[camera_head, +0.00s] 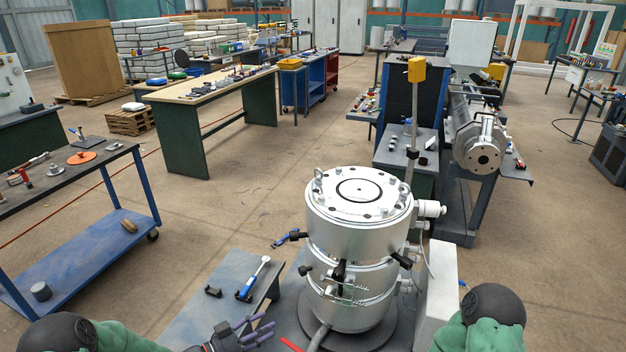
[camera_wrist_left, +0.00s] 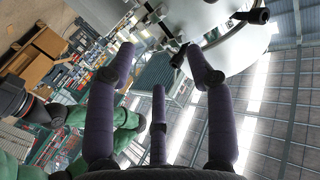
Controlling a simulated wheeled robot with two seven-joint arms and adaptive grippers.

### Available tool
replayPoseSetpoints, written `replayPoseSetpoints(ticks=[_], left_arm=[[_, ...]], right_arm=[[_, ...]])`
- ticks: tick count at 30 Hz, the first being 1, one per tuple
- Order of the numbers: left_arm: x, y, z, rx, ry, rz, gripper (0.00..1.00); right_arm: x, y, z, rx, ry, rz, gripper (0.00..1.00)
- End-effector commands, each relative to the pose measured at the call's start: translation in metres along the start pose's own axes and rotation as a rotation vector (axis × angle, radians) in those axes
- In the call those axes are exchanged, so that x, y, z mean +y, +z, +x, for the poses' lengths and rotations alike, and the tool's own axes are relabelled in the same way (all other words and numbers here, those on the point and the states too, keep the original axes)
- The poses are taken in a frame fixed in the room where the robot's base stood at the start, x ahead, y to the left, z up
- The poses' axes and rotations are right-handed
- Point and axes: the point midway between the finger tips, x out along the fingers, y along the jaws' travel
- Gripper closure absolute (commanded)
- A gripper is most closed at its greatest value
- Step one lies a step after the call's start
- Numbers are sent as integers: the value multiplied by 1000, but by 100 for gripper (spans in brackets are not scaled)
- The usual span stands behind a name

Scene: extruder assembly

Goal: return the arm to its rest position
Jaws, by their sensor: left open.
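My left gripper (camera_head: 256,330) shows at the bottom of the head view, left of the silver cylindrical extruder part (camera_head: 356,240). Its purple fingers are spread, with nothing between them. In the left wrist view the fingers of the left gripper (camera_wrist_left: 160,65) stand apart and empty, and the silver cylinder (camera_wrist_left: 238,45) shows beyond them at the upper right. Part of my right arm (camera_head: 485,318) shows at the lower right of the head view. My right gripper is out of view.
A low grey table (camera_head: 205,308) beside the cylinder carries a blue-and-white tool (camera_head: 254,280) and a small black bracket (camera_head: 213,292). A blue cart (camera_head: 75,262) stands at left. An extruder machine (camera_head: 478,140) stands behind right. The floor between cart and cylinder is mostly clear.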

Motion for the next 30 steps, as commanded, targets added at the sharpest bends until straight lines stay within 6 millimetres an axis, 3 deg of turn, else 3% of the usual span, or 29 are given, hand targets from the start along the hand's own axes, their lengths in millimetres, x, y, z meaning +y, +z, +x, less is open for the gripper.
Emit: replayPoseSetpoints(ticks=[9, 14, 17, 22, 27, 30], left_arm=[[7, 45, 14, -182, -140, -235, 47], [33, 89, 13, -375, -237, -456, 47], [62, 119, 3, -524, -294, -615, 47], [129, 157, -27, -794, -373, -886, 47], [200, 171, -64, -1042, -431, -1117, 47], [229, 171, -81, -1143, -456, -1210, 47]], right_arm=[[-1, 0, -4, -1, 0, 0, 60], [-2, 1, -7, -1, 0, 0, 60], [-3, 1, -9, -1, 0, 0, 60], [-4, 1, -13, -1, 0, 0, 60], [-6, 1, -16, -1, 0, 0, 60], [-6, 1, -16, -1, 0, 0, 60]])
